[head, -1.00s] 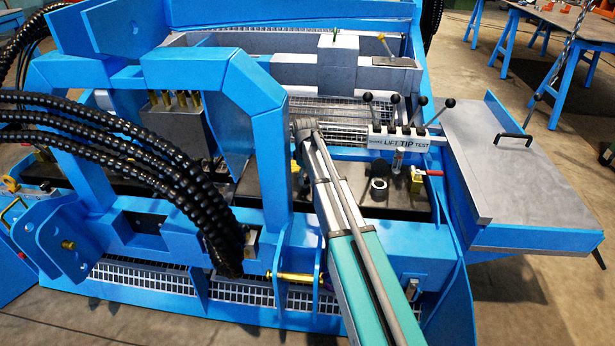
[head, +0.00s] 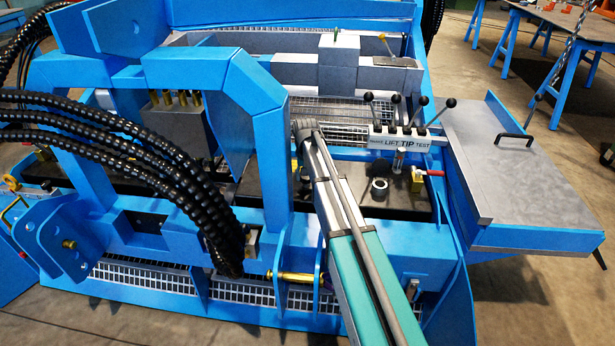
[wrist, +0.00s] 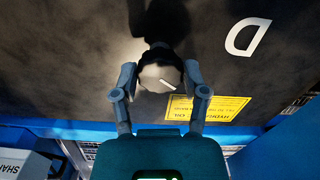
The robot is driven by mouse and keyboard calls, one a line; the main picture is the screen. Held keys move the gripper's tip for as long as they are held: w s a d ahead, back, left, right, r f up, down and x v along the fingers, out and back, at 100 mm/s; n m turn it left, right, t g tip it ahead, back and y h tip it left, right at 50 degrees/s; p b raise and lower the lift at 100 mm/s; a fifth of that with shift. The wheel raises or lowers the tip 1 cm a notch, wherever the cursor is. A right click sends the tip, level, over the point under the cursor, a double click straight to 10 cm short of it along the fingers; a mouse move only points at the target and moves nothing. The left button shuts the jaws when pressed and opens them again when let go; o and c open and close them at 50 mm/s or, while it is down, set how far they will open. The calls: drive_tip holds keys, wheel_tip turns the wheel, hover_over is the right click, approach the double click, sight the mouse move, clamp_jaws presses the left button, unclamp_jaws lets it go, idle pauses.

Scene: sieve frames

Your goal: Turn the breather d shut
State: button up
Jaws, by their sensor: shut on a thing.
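In the wrist view the breather d (wrist: 152,73) is a round cap with a pale grey top and a short white line across it. The line slants down to the right. A large white letter D (wrist: 247,37) is painted on the dark plate beside it. My gripper (wrist: 160,80) has its two fingers on opposite sides of the cap, shut on it. In the head view my arm reaches over the blue frame, and my gripper and the breather are hidden there.
A yellow label (wrist: 208,108) lies on the dark plate close to my right finger. Black hoses (head: 140,150) hang at left.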

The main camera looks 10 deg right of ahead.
drive_tip(key=m, duration=0.5)
drive_tip(key=shift+w+m, duration=0.15)
drive_tip(key=shift+m, duration=0.25)
drive_tip(key=m, duration=0.4)
drive_tip(key=shift+d+m, duration=0.1)
drive_tip(key=shift+m, duration=0.3)
drive_tip(key=o, duration=1)
drive_tip(key=shift+c, duration=0.2)
drive_tip(key=shift+o, duration=0.9)
drive_tip(key=shift+r, duration=0.1)
